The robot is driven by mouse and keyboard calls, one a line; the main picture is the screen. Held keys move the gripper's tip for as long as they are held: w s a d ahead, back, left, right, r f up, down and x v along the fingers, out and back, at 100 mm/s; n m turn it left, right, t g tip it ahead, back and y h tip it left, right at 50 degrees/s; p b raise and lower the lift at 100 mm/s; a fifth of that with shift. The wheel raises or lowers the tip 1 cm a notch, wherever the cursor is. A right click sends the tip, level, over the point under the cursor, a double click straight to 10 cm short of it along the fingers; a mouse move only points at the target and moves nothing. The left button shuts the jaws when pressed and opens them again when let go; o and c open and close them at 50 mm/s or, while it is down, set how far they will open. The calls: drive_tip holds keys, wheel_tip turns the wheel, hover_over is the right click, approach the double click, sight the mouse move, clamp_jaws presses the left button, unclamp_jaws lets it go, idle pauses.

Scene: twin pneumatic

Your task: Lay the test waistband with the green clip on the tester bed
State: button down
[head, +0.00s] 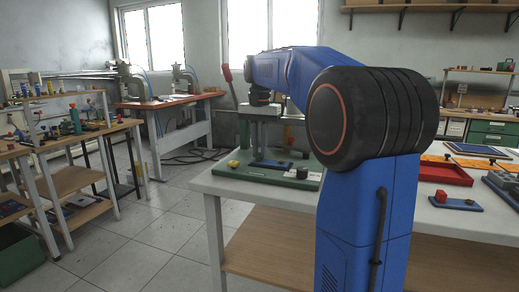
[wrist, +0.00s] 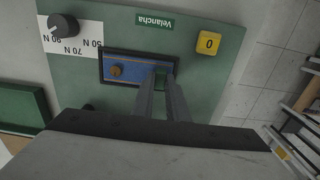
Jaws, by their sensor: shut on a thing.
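In the wrist view my gripper (wrist: 161,72) is shut at the right end of a blue strip, the test waistband (wrist: 135,74). A bit of green, which looks like the clip, shows between the fingertips. The strip lies over or on the dark-edged tester bed (wrist: 103,66); I cannot tell whether it touches the bed. A small brown knob (wrist: 116,70) sits at the strip's left part. In the head view the tester (head: 265,178) stands on the white table with a blue strip on it. My gripper is not clear there.
The tester's green base carries a yellow button (wrist: 208,42) and a black dial (wrist: 62,25). Another blue strip with a red clip (head: 455,202) lies at the table's right, near a red tray (head: 445,173). The white table (head: 225,187) is bare at its left front.

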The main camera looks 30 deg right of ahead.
drive_tip(key=shift+f, duration=0.1)
drive_tip(key=c, duration=1.7)
unclamp_jaws()
drive_tip(key=shift+c, duration=0.2)
wheel_tip(320, 180, up, 12)
drive_tip(key=shift+s, duration=0.1)
